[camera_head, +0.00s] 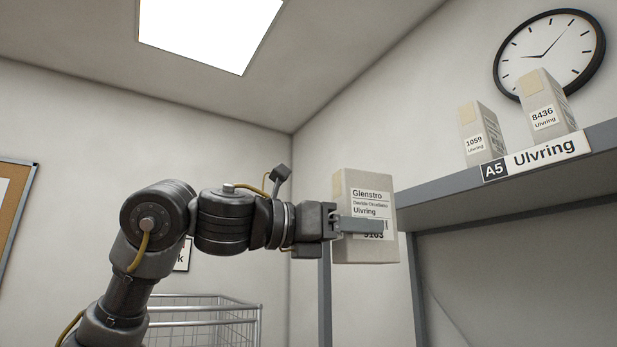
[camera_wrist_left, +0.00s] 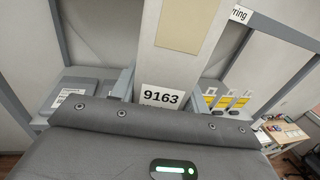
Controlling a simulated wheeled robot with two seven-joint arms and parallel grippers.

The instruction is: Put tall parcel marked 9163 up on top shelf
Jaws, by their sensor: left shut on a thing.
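The tall parcel marked 9163 (camera_head: 352,254) is a pale box with a white label reading Glenstro and Ulvring. My left gripper (camera_head: 358,225) is shut on it and holds it upright in the air, left of the shelf unit. In the left wrist view the parcel (camera_wrist_left: 178,60) rises between the fingers, with its 9163 tag facing the camera. The top shelf (camera_head: 440,193) is grey, with an A5 Ulvring sign (camera_head: 535,155) on its front edge. My right gripper is in neither view.
Two pale parcels, marked 1059 (camera_head: 478,130) and 8436 (camera_head: 546,105), stand on the top shelf. The shelf's left end looks clear. A clock (camera_head: 549,55) hangs behind. A wire cage (camera_head: 205,320) stands low on the left. A grey box (camera_wrist_left: 75,98) lies lower down.

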